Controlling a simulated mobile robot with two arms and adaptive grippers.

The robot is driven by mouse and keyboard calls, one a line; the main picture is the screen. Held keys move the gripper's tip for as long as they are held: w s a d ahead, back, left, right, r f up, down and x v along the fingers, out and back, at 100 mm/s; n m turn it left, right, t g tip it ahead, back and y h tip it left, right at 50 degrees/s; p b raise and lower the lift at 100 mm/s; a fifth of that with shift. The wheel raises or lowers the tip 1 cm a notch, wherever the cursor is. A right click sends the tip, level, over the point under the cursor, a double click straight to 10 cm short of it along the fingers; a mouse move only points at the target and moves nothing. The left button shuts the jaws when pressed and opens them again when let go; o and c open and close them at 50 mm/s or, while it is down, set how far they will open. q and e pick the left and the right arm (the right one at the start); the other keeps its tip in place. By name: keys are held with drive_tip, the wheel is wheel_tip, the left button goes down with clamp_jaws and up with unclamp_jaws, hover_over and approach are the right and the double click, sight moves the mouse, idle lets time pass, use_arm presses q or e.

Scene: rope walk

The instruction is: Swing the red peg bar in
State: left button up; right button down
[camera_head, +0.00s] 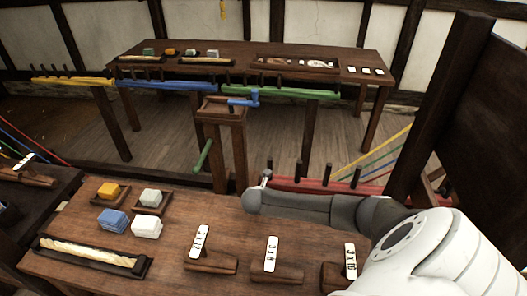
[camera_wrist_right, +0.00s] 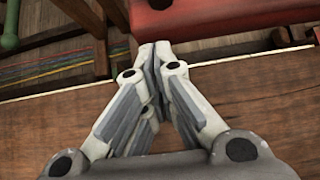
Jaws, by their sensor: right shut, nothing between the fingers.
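The red peg bar (camera_head: 312,185) lies just beyond the far edge of the front table in the head view, with dark pegs standing on it. My right arm passes in front of it and hides part of it. My right gripper (camera_head: 264,176) is at the bar's left end in the head view. In the right wrist view the gripper's fingertips (camera_wrist_right: 154,50) are shut and empty, close to the bar; whether they touch it I cannot tell. My left gripper is out of view.
The front table (camera_head: 180,272) holds blocks, a rope tray (camera_head: 92,255) and number cards on wooden stands. A wooden post with a blue crank (camera_head: 242,101) stands beyond it. Yellow, blue and green bars (camera_head: 300,92) run before the back table. A dark upright (camera_head: 440,110) stands at right.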

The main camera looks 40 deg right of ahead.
drive_tip(key=shift+w+d, duration=0.1)
idle(0.3)
drive_tip(key=w+d+m+g+b, duration=0.1)
drive_tip(key=w+d+b, duration=0.5)
drive_tip(key=d+b, duration=0.1)
drive_tip(key=w+d+m+g+h+b, duration=0.1)
drive_tip(key=w+d+m+b, duration=0.1)
drive_tip(key=w+d+b, duration=0.3)
drive_tip(key=d+b, duration=0.3)
drive_tip(key=d, duration=0.2)
drive_tip(key=shift+w+d, duration=0.25)
drive_tip(key=shift+w, duration=0.15)
